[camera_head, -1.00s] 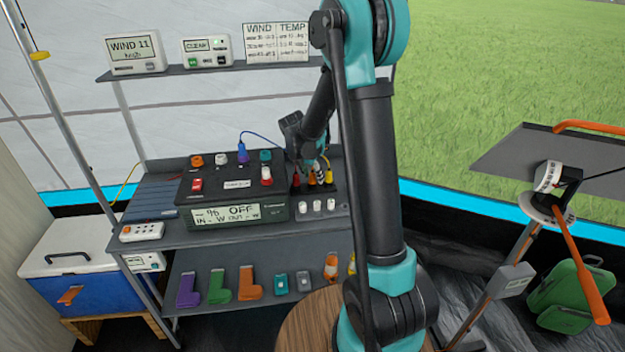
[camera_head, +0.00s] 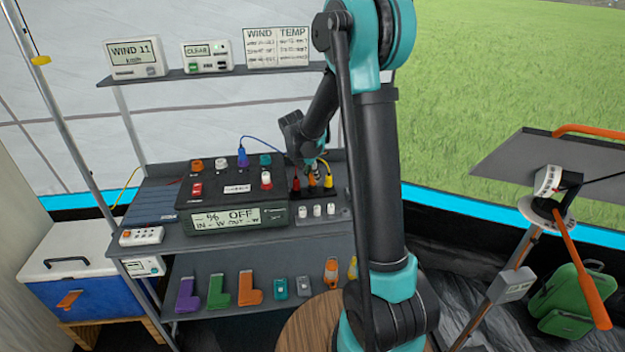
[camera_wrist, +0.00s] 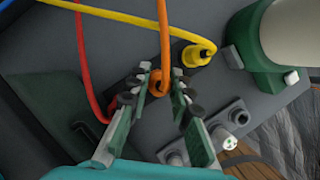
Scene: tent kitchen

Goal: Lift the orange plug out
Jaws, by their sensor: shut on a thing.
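The orange plug (camera_wrist: 156,88), with its orange cable (camera_wrist: 163,35), is between my fingertips in the wrist view. My gripper (camera_wrist: 160,80) is shut on it from both sides. The plug is at a dark socket strip; its lower end is hidden, so I cannot tell how deep it sits. In the head view my gripper (camera_head: 311,168) points down at the orange plug (camera_head: 312,181). The red plug (camera_head: 296,184) is just to its left and the yellow plug (camera_head: 328,181) just to its right.
The yellow plug (camera_wrist: 196,53) and the red cable (camera_wrist: 85,70) run close beside my fingers. A grey switch block (camera_head: 325,214) stands in front. The black console (camera_head: 215,188) is to the left, with a blue cable (camera_head: 265,139) above it.

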